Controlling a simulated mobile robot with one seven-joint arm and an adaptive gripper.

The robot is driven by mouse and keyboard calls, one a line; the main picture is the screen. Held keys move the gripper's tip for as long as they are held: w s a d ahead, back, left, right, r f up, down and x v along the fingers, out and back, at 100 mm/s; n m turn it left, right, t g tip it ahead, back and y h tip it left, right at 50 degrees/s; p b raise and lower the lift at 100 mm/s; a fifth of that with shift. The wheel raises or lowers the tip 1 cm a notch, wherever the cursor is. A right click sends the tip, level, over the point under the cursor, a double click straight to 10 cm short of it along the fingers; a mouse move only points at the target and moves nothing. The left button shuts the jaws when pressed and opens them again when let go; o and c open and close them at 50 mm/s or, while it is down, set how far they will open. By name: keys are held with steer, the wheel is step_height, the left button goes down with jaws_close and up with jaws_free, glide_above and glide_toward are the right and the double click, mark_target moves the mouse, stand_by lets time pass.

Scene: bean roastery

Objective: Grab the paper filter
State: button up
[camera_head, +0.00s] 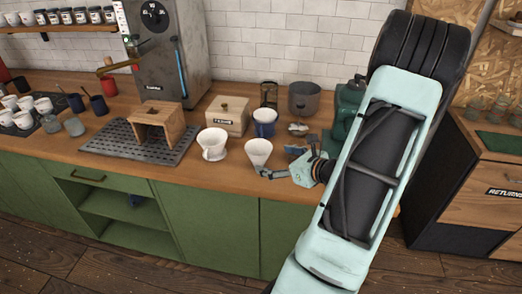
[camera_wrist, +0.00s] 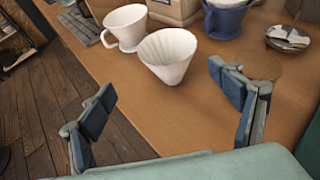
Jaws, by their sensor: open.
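The paper filter is a white ribbed cone (camera_head: 258,153) standing near the front edge of the wooden counter; it also shows in the wrist view (camera_wrist: 168,57). Its wide open end faces up. My gripper (camera_head: 290,162) is open and empty, just to the right of the filter in the head view. In the wrist view its two blue-padded fingers (camera_wrist: 162,84) are spread wide, with the filter ahead of the gap between them and apart from both. A white dripper cup with a handle (camera_head: 213,145) stands just left of the filter.
Behind the filter stand a wooden box (camera_head: 227,116) and a blue cup (camera_head: 265,122). A small metal dish (camera_wrist: 288,38) lies to the right. A wooden stand (camera_head: 158,125) sits on a dark grate at left. The counter's front edge is close.

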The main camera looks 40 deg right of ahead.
mark_target(253, 150)
steer(key=shift+s+d+m+h, duration=0.2)
steer(key=shift+d+m+h, duration=0.2)
steer(key=shift+m, duration=0.1)
steer(key=shift+w+d+f, duration=0.1)
steer(key=shift+w, duration=0.15)
steer(key=x, duration=0.3)
steer(key=p+x, duration=0.1)
steer(key=x, duration=0.6)
steer(key=shift+w+r, duration=0.2)
steer(key=shift+r, duration=0.05)
steer(key=c, duration=0.8)
